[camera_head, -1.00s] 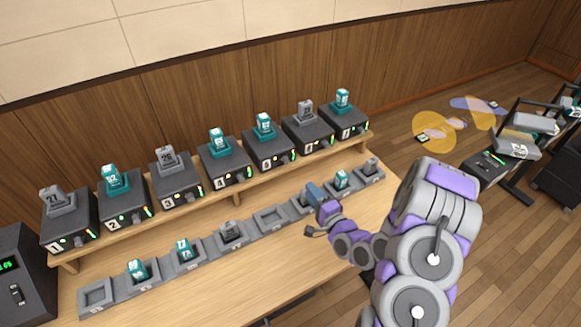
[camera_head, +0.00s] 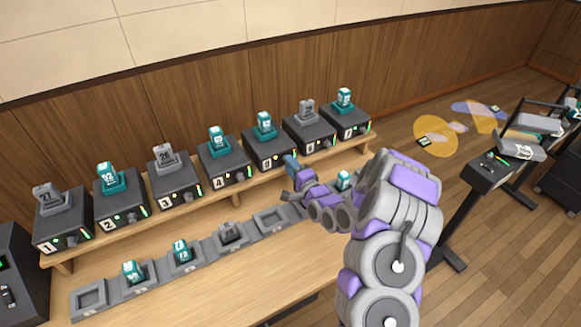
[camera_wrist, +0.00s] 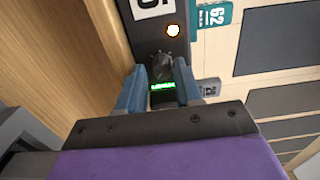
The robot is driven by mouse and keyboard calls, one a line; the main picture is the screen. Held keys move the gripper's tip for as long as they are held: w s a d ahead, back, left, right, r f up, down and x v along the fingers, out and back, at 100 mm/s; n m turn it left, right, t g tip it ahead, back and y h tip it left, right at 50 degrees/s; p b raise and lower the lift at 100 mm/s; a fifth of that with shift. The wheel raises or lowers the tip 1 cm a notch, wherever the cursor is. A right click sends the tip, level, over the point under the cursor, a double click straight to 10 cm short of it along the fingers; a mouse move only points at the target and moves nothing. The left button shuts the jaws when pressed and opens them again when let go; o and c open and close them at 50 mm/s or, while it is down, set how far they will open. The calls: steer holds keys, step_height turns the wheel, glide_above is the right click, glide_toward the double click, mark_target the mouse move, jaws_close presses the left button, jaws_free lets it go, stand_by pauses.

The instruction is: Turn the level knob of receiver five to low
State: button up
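Receiver five (camera_head: 268,147) is a dark box on the raised shelf, with a teal pack on top. In the wrist view its "5" label (camera_wrist: 152,8) is cut off at the top edge. Its dark level knob (camera_wrist: 161,68) shows between my fingers, beside a lit green level bar (camera_wrist: 163,87). My gripper (camera_wrist: 159,75) has blue fingers, open to either side of the knob; I see no clear contact. In the head view my gripper (camera_head: 290,163) is close to the receiver's front right, hiding its knob there.
Similar numbered receivers stand on both sides, such as receiver four (camera_head: 224,160) and receiver six (camera_head: 309,132). Below the shelf, a row of grey cradles (camera_head: 88,298) holds several packs. The tabletop (camera_head: 235,290) in front is clear.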

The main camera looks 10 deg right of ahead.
steer(key=shift+w, duration=0.25)
steer(key=shift+c, duration=0.3)
jaws_close()
